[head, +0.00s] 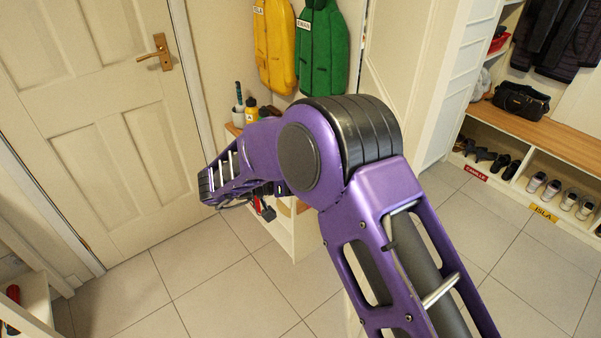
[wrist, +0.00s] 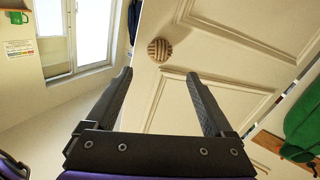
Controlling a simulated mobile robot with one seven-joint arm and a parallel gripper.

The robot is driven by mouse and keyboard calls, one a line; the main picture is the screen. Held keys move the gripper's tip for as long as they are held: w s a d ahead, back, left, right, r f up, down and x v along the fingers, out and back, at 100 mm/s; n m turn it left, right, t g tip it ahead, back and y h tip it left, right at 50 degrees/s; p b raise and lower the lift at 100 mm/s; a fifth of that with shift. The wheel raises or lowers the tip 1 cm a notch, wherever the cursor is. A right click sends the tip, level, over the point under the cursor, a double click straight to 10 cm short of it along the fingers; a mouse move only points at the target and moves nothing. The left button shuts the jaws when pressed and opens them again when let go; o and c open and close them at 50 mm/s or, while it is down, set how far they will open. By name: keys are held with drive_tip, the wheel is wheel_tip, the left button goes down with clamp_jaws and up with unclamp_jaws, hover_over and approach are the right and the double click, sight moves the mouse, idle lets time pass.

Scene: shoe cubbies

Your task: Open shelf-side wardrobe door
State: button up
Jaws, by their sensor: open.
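A cream panelled door (wrist: 225,55) fills much of the wrist view, with a round, ribbed, tan knob (wrist: 158,50) near its left edge. My gripper (wrist: 160,78) is open and empty, its two dark fingers pointing towards the door. The knob shows between and just beyond the fingertips; no contact is visible. In the head view a cream panelled surface (head: 398,60) stands right of the green coat, partly behind my arm; I cannot tell whether it is the same door. My fingers cannot be made out in the head view.
A white room door (head: 85,130) with a brass handle (head: 157,52) stands at left. Yellow (head: 275,45) and green (head: 322,50) coats hang at centre. A shoe bench (head: 550,130) is at right. The tiled floor (head: 235,285) between is mostly clear.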

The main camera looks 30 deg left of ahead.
drive_tip(key=v, duration=0.7)
drive_tip(key=shift+w+r, duration=0.1)
